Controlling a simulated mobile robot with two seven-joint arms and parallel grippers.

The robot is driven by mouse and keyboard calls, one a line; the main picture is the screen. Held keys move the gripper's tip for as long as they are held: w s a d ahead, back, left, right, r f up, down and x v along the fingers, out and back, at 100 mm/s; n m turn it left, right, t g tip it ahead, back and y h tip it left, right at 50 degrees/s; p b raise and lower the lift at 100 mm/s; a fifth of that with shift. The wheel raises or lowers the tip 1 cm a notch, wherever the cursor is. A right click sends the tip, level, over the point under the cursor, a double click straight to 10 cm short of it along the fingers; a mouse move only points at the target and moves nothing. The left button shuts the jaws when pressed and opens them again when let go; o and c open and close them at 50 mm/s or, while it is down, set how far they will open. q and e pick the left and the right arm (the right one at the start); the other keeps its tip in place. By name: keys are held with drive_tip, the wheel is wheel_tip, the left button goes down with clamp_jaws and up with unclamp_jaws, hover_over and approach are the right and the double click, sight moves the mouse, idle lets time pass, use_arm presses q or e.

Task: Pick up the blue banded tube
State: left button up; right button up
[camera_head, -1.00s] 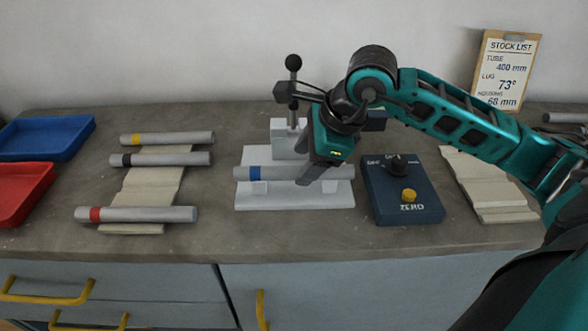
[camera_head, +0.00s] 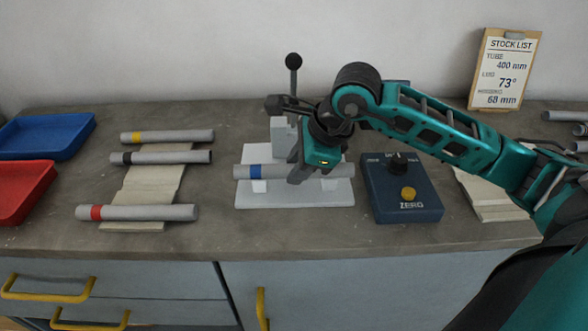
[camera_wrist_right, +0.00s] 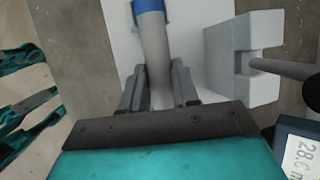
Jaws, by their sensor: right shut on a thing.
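The blue banded tube (camera_head: 222,172) is grey with a blue band left of its middle. It lies level along the white jig (camera_head: 250,200), and I cannot see a gap between it and the supports. My right gripper (camera_head: 302,176) is shut around the tube, right of the band, from above. In the right wrist view the tube (camera_wrist_right: 154,45) runs between the two fingers of my right gripper (camera_wrist_right: 159,88), with the blue band beyond the fingertips. The gripper hides part of the tube in the head view. My left gripper is not seen.
A lever post (camera_head: 293,90) rises behind the jig. A blue ZERO box (camera_head: 385,200) stands close on the right. Yellow-banded (camera_head: 180,136), black-banded (camera_head: 175,157) and red-banded (camera_head: 150,212) tubes lie left. Blue (camera_head: 50,150) and red (camera_head: 30,210) trays are at far left.

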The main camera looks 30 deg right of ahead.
clamp_jaws()
